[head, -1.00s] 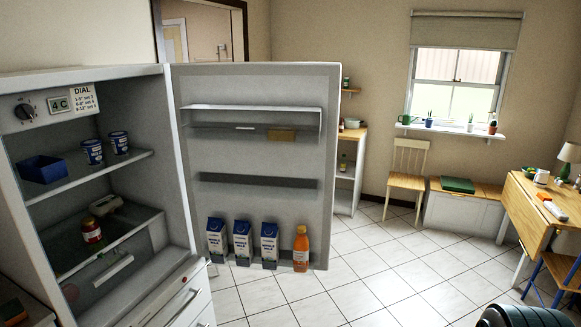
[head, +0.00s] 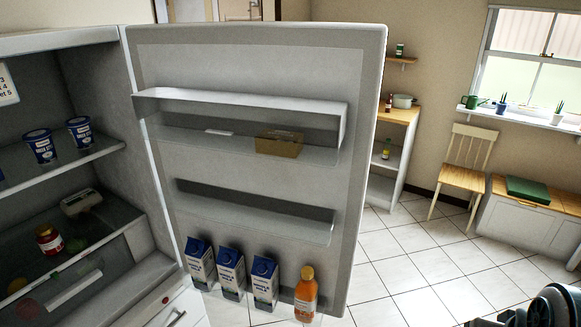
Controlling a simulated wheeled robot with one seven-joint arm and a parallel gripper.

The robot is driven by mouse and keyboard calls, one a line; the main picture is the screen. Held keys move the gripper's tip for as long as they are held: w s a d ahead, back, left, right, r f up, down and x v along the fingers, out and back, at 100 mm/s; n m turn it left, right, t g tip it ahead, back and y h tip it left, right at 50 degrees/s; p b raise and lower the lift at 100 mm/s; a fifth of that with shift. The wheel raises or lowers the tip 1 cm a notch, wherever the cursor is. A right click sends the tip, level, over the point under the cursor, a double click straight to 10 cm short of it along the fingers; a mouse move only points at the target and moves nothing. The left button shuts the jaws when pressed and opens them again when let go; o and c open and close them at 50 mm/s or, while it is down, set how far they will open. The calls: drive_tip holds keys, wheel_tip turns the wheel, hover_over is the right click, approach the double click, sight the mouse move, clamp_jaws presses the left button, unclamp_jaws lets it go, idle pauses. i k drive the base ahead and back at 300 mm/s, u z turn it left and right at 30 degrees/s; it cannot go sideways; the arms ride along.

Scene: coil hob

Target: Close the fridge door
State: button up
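The fridge door (head: 250,75) stands wide open in the head view, its inner side facing me and its hinge at the left edge. Its shelves hold a small tan box (head: 279,144), several blue and white milk cartons (head: 231,268) and an orange bottle (head: 306,293). The fridge interior (head: 95,100) shows at left, with blue and white pots (head: 40,146) and a red-lidded jar (head: 50,240) on its shelves. A dark part of my arm (head: 550,305) shows at the bottom right corner, apart from the door. My gripper's fingers cannot be made out.
A white shelf unit with a wooden top (head: 394,150) stands behind the door's free edge. A wooden chair (head: 462,172) and a bench (head: 532,222) are by the window. Tiled floor (head: 410,250) is clear right of the door.

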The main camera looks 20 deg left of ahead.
sight(306, 209)
drive_tip(key=i, duration=3.45)
drive_tip(key=u, duration=4.1)
drive_tip(key=i, duration=0.5)
drive_tip(key=u, duration=0.1)
